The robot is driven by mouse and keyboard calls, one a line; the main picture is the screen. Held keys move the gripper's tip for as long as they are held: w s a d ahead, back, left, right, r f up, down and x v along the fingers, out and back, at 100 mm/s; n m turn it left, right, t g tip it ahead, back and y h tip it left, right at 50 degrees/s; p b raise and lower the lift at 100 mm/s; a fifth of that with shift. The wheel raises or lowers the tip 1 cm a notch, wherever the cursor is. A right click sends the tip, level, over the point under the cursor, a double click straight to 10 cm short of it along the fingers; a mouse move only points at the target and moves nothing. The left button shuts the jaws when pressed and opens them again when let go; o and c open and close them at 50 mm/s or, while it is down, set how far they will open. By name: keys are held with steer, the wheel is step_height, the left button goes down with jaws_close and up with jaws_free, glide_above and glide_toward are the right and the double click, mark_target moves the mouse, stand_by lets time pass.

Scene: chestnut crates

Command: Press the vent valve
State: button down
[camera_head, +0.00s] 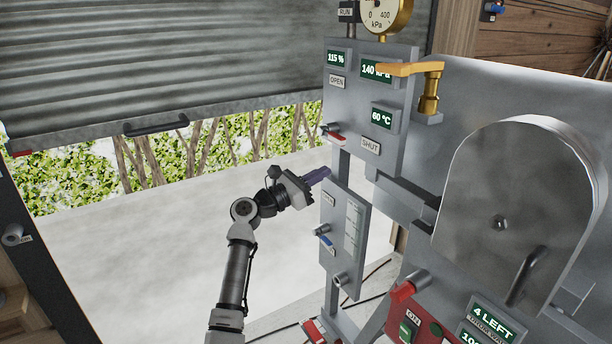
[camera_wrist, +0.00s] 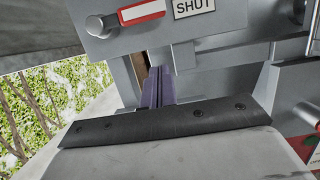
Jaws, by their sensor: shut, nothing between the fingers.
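No label reading "vent valve" is legible, so I cannot tell which control it is. A yellow valve lever (camera_head: 408,70) sits on the upper right of the grey upper panel. A small red-and-white lever (camera_head: 333,134) sticks out at that panel's lower left; a red-and-white handle also shows at the top of the wrist view (camera_wrist: 141,12), beside a SHUT label (camera_wrist: 195,7). My gripper (camera_head: 319,176) has purple fingers, shut and empty, just below the upper panel and near the top of the lower panel. The fingers also show in the wrist view (camera_wrist: 158,88), apart from the red-and-white handle.
The lower panel (camera_head: 345,235) carries a blue-and-white lever (camera_head: 325,241). A round-topped metal door (camera_head: 500,210) with a dark handle fills the right. A red-ended knob (camera_head: 402,292) and a green ON button (camera_head: 408,331) lie below. Open floor is left of my arm.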

mark_target(331, 136)
steer(key=d+r+p, duration=0.1)
steer(key=w+r, duration=0.1)
steer(key=r, duration=0.1)
steer(key=w+d+r+p, duration=0.1)
steer(key=shift+d+r+p, duration=0.3)
steer(key=shift+r, duration=0.1)
steer(key=shift+s+r, duration=0.1)
steer(key=shift+r+n+p, duration=0.15)
steer(key=shift+n+p, duration=0.25)
